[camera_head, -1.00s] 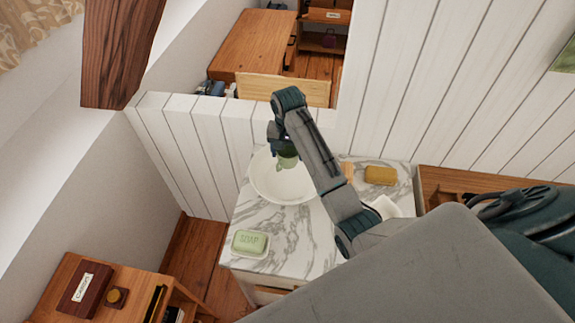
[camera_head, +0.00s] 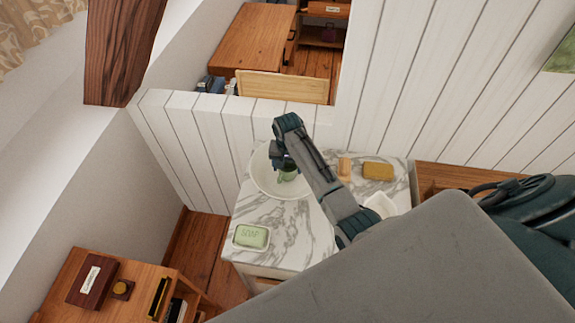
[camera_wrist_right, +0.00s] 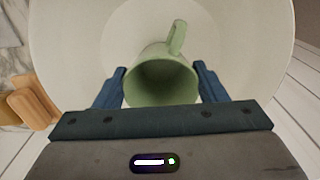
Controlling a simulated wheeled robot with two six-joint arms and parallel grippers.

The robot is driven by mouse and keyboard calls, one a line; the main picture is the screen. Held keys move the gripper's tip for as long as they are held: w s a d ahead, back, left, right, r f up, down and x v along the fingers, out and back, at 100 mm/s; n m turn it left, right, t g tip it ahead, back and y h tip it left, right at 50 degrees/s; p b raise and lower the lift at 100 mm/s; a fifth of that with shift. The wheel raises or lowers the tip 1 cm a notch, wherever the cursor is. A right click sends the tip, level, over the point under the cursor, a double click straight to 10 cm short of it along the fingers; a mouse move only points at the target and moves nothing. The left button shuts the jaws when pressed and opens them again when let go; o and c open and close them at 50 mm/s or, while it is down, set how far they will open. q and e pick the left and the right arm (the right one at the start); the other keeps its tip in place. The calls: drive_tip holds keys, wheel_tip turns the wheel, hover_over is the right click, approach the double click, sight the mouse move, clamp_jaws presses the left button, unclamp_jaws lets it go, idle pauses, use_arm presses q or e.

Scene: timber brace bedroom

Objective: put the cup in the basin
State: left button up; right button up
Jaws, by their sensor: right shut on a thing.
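The green cup (camera_wrist_right: 162,80) is between the two blue fingers of my right gripper (camera_wrist_right: 161,88), which is shut on it. Its open mouth faces the wrist camera and its handle points up in that view. In the head view the cup (camera_head: 288,173) shows below my right gripper (camera_head: 284,160), over the inside of the white basin (camera_head: 262,178). The basin (camera_wrist_right: 60,45) fills most of the wrist view behind the cup. I cannot tell whether the cup touches the basin's bottom. My left gripper is not in view.
The basin stands on a marble-topped washstand (camera_head: 290,235). A wooden brush (camera_head: 344,166) and a yellow sponge (camera_head: 378,171) lie right of the basin. A white plank wall (camera_head: 230,130) stands behind.

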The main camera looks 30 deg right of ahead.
drive_tip(key=o, duration=1.1)
drive_tip(key=shift+w+r+b, duration=0.1)
drive_tip(key=shift+r+b, duration=0.2)
drive_tip(key=shift+r, duration=0.2)
wheel_tip(320, 180, up, 11)
drive_tip(key=b, duration=0.2)
drive_tip(key=shift+b, duration=0.35)
